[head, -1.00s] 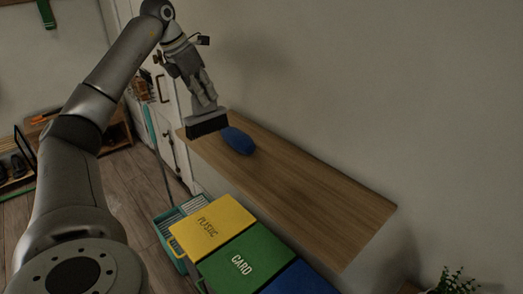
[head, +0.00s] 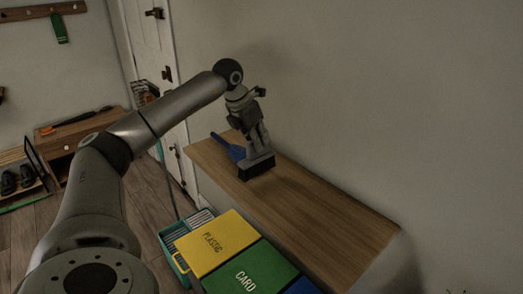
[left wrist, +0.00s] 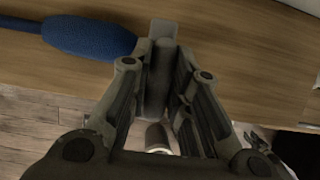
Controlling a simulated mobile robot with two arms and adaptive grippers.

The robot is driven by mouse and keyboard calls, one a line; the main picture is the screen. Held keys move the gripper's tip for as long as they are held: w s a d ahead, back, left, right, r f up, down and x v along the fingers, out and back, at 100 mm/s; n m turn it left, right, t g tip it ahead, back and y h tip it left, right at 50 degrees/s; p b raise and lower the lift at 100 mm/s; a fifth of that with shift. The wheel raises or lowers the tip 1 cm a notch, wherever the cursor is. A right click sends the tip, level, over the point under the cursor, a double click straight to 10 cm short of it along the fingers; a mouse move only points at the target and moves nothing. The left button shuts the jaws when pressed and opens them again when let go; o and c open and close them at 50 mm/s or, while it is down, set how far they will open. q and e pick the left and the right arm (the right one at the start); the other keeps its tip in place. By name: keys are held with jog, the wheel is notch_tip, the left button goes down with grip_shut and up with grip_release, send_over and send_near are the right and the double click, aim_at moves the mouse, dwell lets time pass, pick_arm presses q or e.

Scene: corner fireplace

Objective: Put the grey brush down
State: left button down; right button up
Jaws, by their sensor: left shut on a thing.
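My left gripper (head: 256,146) is shut on the grey brush (head: 257,163), which has a grey block and dark bristles pointing down. The brush is upright, at or just over the top of the wooden shelf (head: 310,205), toward its left end. I cannot tell whether the bristles touch the wood. In the left wrist view the brush's grey handle (left wrist: 157,80) lies between the fingers. My right gripper is not in view.
A blue duster (head: 229,147) lies on the shelf, left of the brush; it also shows in the left wrist view (left wrist: 90,38). Yellow (head: 213,243) and green (head: 246,268) bin lids are below the shelf's front. The shelf's right part is bare.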

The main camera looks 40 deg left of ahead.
aim_at(263, 155)
pick_arm(q)
jog(key=f, duration=0.1)
jog(key=f+p, duration=0.1)
jog(key=w+d+f+p, duration=0.1)
jog(key=shift+f, duration=0.7)
jog(key=shift+s, duration=0.1)
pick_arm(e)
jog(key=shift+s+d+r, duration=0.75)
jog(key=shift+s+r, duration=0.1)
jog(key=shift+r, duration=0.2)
pick_arm(q)
jog(key=shift+f, duration=0.2)
jog(key=c, duration=1.3)
grip_release()
jog(key=shift+c, duration=0.2)
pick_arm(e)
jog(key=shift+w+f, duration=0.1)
